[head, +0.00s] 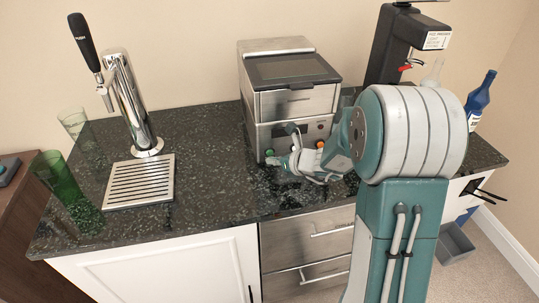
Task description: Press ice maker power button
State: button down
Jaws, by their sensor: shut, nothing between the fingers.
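The ice maker (258,82) is a stainless steel box with a dark lid window, standing on the dark speckled counter against the wall. Which one is the power button I cannot tell. My gripper and arm hide part of the panel.
A chrome beer tap (132,105) with a drip tray (140,183) and green glasses (60,178) stands at the left. A black dispenser (392,45) and a blue bottle (481,100) stand at the right. The counter (215,185) is clear between tray and ice maker.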

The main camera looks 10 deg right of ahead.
jog(key=shift+w, duration=0.1)
jog(key=shift+w+d+r, duration=0.1)
jog(key=shift+w+d, duration=0.15)
jog(key=shift+w, duration=0.05)
jog(key=shift+w, duration=0.35)
dwell(0.5)
jog(key=shift+s, duration=0.1)
jog(key=shift+s+a, duration=0.15)
jog(key=shift+s, duration=0.55)
jog(key=shift+s, duration=3)
